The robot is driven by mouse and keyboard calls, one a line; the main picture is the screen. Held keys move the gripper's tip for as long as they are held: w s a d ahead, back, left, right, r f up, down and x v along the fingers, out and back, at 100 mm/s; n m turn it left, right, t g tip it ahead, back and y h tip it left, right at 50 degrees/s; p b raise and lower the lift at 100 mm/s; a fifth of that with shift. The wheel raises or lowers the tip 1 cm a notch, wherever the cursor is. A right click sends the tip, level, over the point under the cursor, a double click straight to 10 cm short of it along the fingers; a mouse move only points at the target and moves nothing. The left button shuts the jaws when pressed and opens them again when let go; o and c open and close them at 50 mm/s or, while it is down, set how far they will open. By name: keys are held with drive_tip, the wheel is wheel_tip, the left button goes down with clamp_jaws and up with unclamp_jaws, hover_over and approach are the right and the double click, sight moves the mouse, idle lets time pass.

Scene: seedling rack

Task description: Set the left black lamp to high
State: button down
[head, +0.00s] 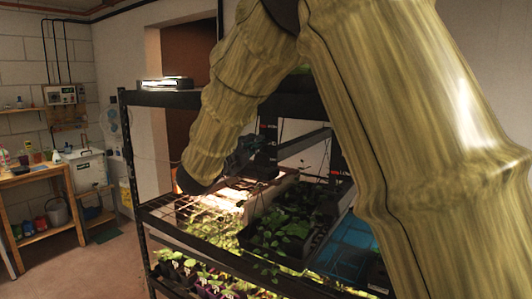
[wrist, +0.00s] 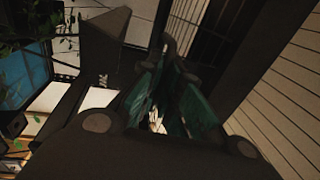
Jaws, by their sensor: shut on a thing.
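The left black lamp (head: 268,133) is a dark housing with a small red and white label, above the middle shelf of the rack. Bright warm light falls on the plants below and left of it. My gripper (head: 252,146) reaches in from the left at the lamp's height and looks shut against it. The exact part between the fingertips is hidden, and I cannot read a setting. Another black lamp (head: 338,172) with a red label hangs to the right.
The black rack (head: 127,150) has its top shelf close above my gripper. A dark tray of seedlings (head: 275,238) stands below on the wire shelf, with potted plants (head: 190,268) lower down. A wooden bench (head: 35,177) is far left; the floor between is clear.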

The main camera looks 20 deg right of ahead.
drive_tip(key=shift+r, duration=0.35)
drive_tip(key=c, duration=1.6)
unclamp_jaws()
drive_tip(key=shift+f, duration=0.1)
drive_tip(key=shift+s+a, duration=0.1)
drive_tip(key=shift+a, duration=0.1)
drive_tip(key=v, duration=1.1)
drive_tip(key=shift+s+a, duration=0.2)
drive_tip(key=shift+a, duration=0.05)
